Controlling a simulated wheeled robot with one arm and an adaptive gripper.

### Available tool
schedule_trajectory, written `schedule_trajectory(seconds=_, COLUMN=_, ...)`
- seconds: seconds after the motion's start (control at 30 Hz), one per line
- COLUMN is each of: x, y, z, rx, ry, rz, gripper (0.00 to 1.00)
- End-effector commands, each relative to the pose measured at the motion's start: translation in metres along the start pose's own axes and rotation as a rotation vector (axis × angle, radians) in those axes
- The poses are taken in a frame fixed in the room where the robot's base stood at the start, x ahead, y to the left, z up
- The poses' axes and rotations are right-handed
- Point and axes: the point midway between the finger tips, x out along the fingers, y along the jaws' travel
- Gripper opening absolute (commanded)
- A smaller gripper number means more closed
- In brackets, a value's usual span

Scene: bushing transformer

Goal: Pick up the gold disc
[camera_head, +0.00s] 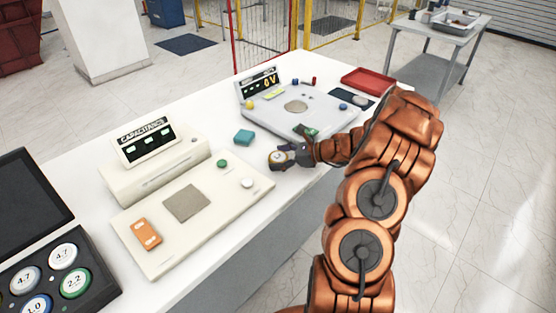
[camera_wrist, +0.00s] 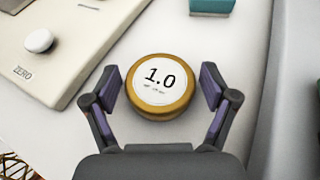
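The gold disc (camera_wrist: 160,86) has a gold rim and a white face marked "1.0". In the wrist view it sits between the two fingers of my gripper (camera_wrist: 160,90), with a gap on each side. My gripper is open around it. In the head view the gold disc (camera_head: 279,157) shows at the tip of my gripper (camera_head: 284,158), over the white table near the front edge. Whether the disc rests on the table is hard to tell in the head view.
A capacitance meter (camera_head: 150,175) with a cream base plate (camera_head: 190,225) stands left of my gripper. A grey voltage unit (camera_head: 300,110) and red tray (camera_head: 368,80) stand farther right. A black case (camera_head: 60,275) holds several discs.

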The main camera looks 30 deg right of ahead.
Motion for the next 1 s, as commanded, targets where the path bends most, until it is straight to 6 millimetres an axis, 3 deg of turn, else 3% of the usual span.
schedule_trajectory(seconds=0.07, x=0.0000, y=0.0000, z=0.0000, rx=0.000, ry=0.000, rz=0.000, gripper=0.72)
schedule_trajectory(seconds=0.57, x=-0.0001, y=0.0001, z=0.0001, rx=0.000, ry=0.000, rz=0.000, gripper=0.20)
schedule_trajectory(seconds=1.0, x=-0.0030, y=-0.0003, z=0.0076, rx=-0.001, ry=-0.001, rz=0.000, gripper=0.20)
